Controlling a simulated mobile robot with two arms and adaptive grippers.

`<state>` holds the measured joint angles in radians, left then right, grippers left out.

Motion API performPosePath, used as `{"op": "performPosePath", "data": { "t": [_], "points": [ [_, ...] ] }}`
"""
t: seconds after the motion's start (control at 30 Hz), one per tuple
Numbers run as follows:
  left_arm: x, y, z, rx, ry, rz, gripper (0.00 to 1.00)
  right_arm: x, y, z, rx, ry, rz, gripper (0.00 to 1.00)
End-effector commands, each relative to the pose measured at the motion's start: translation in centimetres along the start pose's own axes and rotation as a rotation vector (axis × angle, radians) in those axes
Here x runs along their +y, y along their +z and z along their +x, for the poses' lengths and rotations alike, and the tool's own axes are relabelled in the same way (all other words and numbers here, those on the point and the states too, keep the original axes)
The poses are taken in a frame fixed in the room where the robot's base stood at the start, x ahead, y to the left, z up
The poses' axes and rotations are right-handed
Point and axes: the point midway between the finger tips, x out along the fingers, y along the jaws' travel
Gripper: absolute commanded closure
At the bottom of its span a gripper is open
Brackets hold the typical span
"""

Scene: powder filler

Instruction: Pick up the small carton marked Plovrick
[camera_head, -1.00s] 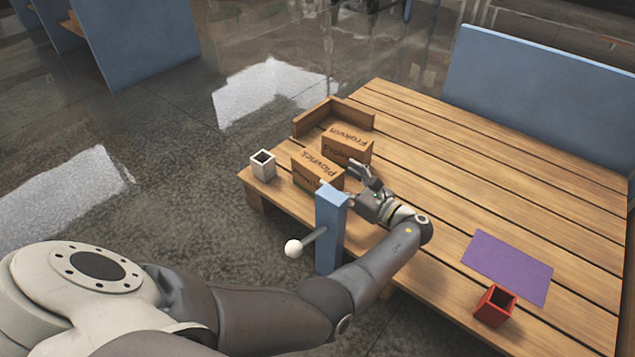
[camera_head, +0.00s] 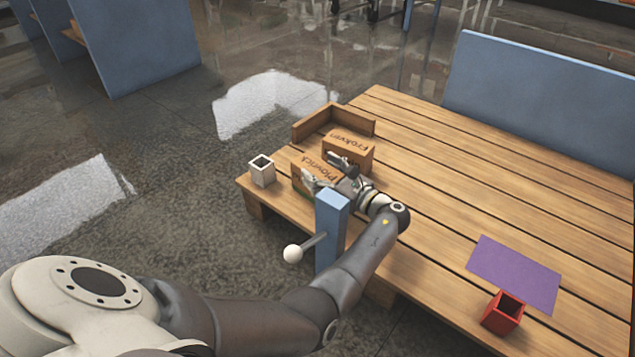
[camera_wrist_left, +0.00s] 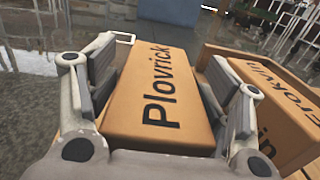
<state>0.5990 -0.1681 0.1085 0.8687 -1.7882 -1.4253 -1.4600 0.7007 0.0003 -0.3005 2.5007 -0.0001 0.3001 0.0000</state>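The small brown carton marked Plovrick (camera_head: 309,167) stands near the left end of the wooden table. My left gripper (camera_head: 323,168) is open around it, with one finger on each side. In the left wrist view the Plovrick carton (camera_wrist_left: 162,95) lies between the two spread fingers of my left gripper (camera_wrist_left: 158,92). A gap shows beside the right finger; whether the left finger touches cannot be told. A second carton marked Frokvin (camera_head: 345,150) stands just behind, and in the wrist view it (camera_wrist_left: 275,110) is close to the right finger. My right gripper is not in view.
A wooden corner guard (camera_head: 318,122) stands behind the cartons. A white open box (camera_head: 262,172) is at the left edge. A blue post (camera_head: 331,225) with a white-knobbed lever (camera_head: 293,254) stands at the front edge by my arm. A purple mat (camera_head: 514,273) and red box (camera_head: 503,313) lie right.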

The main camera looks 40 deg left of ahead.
Motion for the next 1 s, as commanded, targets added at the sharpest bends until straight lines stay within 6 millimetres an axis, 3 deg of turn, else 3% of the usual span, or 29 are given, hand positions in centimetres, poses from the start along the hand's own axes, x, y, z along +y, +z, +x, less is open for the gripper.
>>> {"op": "performPosePath", "data": {
  "t": [0.03, 0.2, 0.63, 1.0],
  "points": [
    [0.0, 0.0, 0.0, 0.000, 0.000, 0.000, 0.48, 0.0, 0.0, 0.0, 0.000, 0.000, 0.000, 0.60],
    [0.0, 0.0, 0.0, 0.000, 0.000, 0.000, 0.70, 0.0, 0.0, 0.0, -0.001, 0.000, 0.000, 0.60],
    [0.0, 0.9, 0.0, -0.003, 0.000, -0.002, 0.72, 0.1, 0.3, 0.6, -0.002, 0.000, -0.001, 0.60],
    [0.0, 5.5, 0.0, -0.004, 0.000, -0.002, 0.73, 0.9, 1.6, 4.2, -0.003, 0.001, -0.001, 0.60]
  ]
}}
